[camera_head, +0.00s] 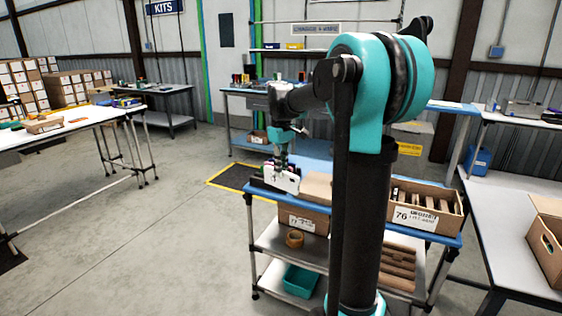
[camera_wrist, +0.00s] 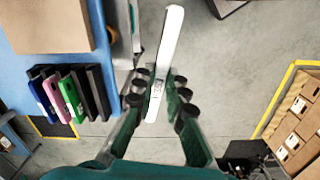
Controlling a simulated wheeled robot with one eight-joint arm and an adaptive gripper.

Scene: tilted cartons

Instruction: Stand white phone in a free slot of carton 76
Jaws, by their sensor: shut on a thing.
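My gripper (camera_head: 282,163) is shut on the white phone (camera_head: 284,180), held at the left end of the blue-topped cart. In the wrist view the white phone (camera_wrist: 171,35) is seen nearly edge-on as a long narrow bar between the finger pads of my gripper (camera_wrist: 158,97), slightly tilted, with a small printed label. Carton 76 (camera_head: 415,218) stands on the right of the cart, tilted, to the right of my arm. It has brown dividers with dark gaps; which slots are free is too small to tell. Carton 76 is not recognisable in the wrist view.
Several phones, including a pink one (camera_wrist: 66,96) and a green one (camera_wrist: 72,101), stand in a row on the blue top (camera_wrist: 40,64). Another carton (camera_head: 303,217) stands left of my arm. A tape roll (camera_head: 294,239) and teal bin (camera_head: 300,281) sit on lower shelves.

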